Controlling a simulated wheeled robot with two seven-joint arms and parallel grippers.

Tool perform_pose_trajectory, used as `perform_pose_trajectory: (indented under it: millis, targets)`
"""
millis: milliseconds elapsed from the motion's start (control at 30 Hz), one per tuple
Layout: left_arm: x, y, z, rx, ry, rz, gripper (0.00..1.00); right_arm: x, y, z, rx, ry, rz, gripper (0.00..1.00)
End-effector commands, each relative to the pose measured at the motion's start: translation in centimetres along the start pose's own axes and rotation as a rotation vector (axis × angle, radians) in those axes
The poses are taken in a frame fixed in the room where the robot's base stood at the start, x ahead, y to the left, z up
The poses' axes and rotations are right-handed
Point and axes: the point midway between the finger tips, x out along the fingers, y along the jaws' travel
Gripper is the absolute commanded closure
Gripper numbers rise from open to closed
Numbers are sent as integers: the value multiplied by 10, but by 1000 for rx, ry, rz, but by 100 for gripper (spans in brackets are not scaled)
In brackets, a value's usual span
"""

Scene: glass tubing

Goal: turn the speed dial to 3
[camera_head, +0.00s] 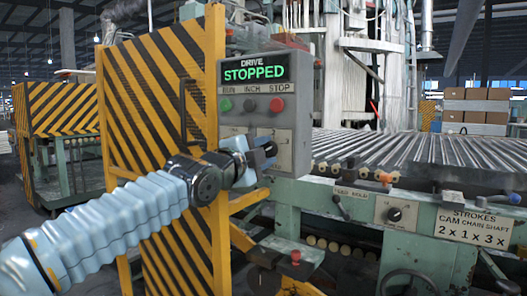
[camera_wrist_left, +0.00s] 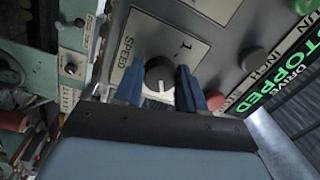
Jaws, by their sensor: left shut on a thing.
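The speed dial (camera_wrist_left: 160,70) is a round dark knob with a white mark on a light plate in the left wrist view. The plate reads SPEED, and a 1 is printed beside the dial. The white mark faces the lower edge of that view. My left gripper (camera_head: 266,153) reaches the lower part of the grey control panel (camera_head: 305,108). Its two blue fingers sit on either side of the dial in the left wrist view and are shut on it. In the head view the gripper hides the dial. My right gripper is not in view.
The panel display (camera_head: 254,74) reads DRIVE STOPPED. Below it are RUN, INCH and STOP buttons, with the red stop button (camera_head: 277,104) at right. A striped yellow-black guard (camera_head: 150,90) stands left. A roller conveyor (camera_head: 420,150) and a sign (camera_head: 471,227) reading 2x1x3x are right.

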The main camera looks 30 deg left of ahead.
Motion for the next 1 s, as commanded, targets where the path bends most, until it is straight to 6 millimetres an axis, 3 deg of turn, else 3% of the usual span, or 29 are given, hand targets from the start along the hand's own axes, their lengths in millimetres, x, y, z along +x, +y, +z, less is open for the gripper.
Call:
perform_pose_trajectory:
  millis: [433,467,600,867,1000]
  targets:
    - [0,2,0,12,1,3,91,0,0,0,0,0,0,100]
    - [0,2,0,12,1,3,56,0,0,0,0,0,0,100]
    - [0,1,0,11,1,2,35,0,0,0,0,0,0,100]
    - [0,1,0,10,1,1,35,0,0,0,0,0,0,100]
    - [-11,1,1,8,0,-1,35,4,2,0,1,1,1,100]
